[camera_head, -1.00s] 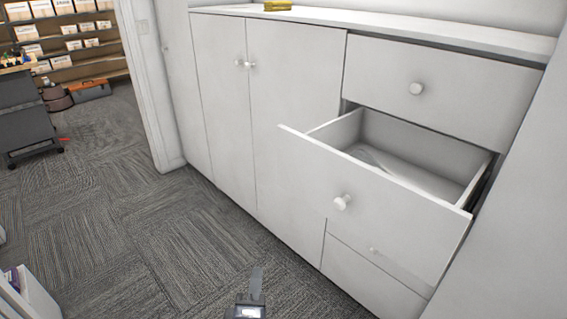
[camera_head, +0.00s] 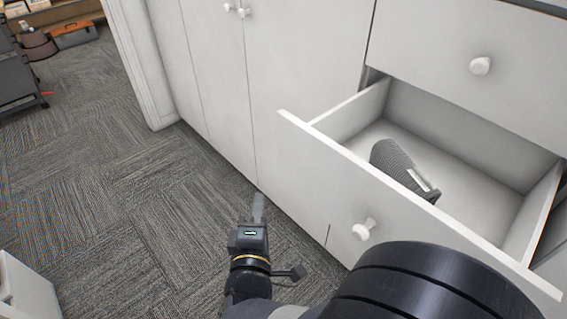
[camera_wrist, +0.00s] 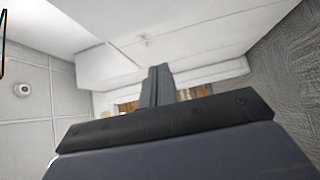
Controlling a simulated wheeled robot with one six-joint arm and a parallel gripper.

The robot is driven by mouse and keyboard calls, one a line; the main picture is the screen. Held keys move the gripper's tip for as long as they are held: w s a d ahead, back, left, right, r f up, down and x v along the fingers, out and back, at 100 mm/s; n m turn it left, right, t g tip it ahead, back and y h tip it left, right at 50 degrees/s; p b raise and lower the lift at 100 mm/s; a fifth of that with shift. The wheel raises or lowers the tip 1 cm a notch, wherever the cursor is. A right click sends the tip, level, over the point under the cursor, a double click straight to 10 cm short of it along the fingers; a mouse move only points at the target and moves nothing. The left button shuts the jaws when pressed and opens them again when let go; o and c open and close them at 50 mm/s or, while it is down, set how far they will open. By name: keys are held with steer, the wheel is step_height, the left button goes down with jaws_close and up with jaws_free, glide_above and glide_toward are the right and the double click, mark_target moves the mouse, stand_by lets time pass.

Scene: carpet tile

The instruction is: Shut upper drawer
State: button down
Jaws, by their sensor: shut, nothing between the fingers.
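A white drawer (camera_head: 300,150) stands pulled out of the white cabinet, directly below a closed top drawer (camera_head: 480,30). The open drawer's front has a round white knob (camera_head: 363,229). A dark grey ribbed object with a white label (camera_head: 392,165) lies inside it. My gripper (camera_head: 258,207) is shut and empty, left of the open drawer's front and apart from it, low over the carpet. The shut fingers also show in the wrist view (camera_wrist: 157,86). My dark arm covers the lower right part of the drawer front in the head view.
Closed cabinet doors (camera_head: 215,80) stand left of the open drawer. Grey carpet (camera_head: 120,180) is clear to the left. A white container (camera_head: 25,290) is at the lower left. A dark cart (camera_head: 15,75) and an orange-and-grey box (camera_head: 75,35) stand farther back.

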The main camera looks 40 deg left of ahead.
mark_target(363, 112)
steer(key=shift+w+a+p, duration=0.1)
steer(key=shift+w+a, duration=0.8)
steer(key=shift+w, duration=0.9)
steer(key=shift+w+a+p, duration=0.15)
steer(key=shift+w+a, duration=0.75)
steer(key=shift+w, duration=0.9)
steer(key=shift+w+a+p, duration=0.1)
steer(key=shift+w+a, duration=0.8)
steer(key=shift+w, duration=0.9)
steer(key=w+b, duration=0.2)
steer(key=w, duration=0.8)
steer(key=w+d+b, duration=0.1)
steer(key=w+b, duration=0.2)
steer(key=w, duration=0.7)
steer(key=w+d+b, duration=0.1)
steer(key=w+b, duration=0.1)
steer(key=w, duration=0.9)
steer(key=shift+d+b, duration=0.25)
steer(key=shift+b, duration=0.05)
steer(key=shift+w, duration=0.25)
steer(key=shift+w+r, duration=0.1)
steer(key=shift+r, duration=0.05)
steer(key=shift+d+r, duration=0.1)
